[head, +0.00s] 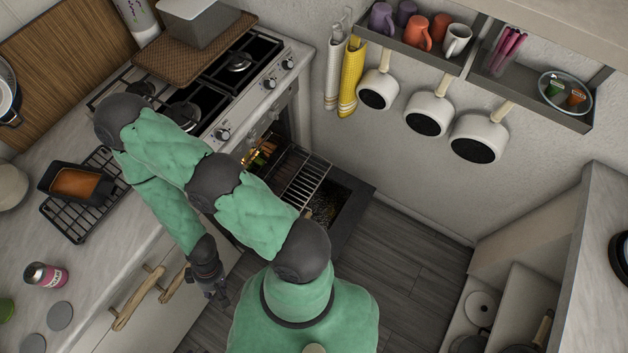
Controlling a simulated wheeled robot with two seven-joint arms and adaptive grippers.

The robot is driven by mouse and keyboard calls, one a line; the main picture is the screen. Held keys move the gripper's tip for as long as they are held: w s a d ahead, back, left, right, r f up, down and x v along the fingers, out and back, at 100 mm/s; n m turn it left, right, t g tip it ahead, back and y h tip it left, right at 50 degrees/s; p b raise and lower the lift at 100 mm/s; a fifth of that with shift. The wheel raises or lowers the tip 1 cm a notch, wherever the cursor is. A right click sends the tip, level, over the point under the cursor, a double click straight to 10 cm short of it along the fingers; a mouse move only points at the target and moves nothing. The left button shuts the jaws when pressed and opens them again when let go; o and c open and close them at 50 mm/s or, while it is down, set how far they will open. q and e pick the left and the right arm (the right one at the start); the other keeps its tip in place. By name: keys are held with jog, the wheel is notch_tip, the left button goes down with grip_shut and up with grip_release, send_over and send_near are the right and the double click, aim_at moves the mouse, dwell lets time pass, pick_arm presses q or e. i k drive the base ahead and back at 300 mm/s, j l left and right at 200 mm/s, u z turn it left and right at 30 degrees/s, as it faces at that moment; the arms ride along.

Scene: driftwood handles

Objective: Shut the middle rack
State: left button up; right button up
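The oven (270,112) stands at the back, below the stove, with its dark door (356,204) folded down open. A wire rack (305,183) sticks out of the oven over the open door. Part of the rack and the oven's inside are hidden behind my green arm. Whether it is the middle rack I cannot tell. My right gripper (216,288) hangs low by the cabinet front, well to the lower left of the rack and apart from it. Its fingers are small and dark, so I cannot tell if they are open. My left gripper is out of view.
The counter (110,235) at left holds a loaf pan (75,184) on a cooling rack and a pink can (46,275). Driftwood handles (138,298) stick out below. Pots (430,113) hang on the wall. The floor (410,265) right of the oven door is clear.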

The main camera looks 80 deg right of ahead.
aim_at(285, 127)
jog(key=z, duration=1.9)
jog(key=j+z, duration=0.45)
jog(key=k+j+z, duration=0.1)
jog(key=z, duration=0.35)
jog(key=k+j+z, duration=0.15)
jog(key=j+z, duration=0.25)
jog(key=i+z, duration=0.25)
jog(key=z, duration=0.2)
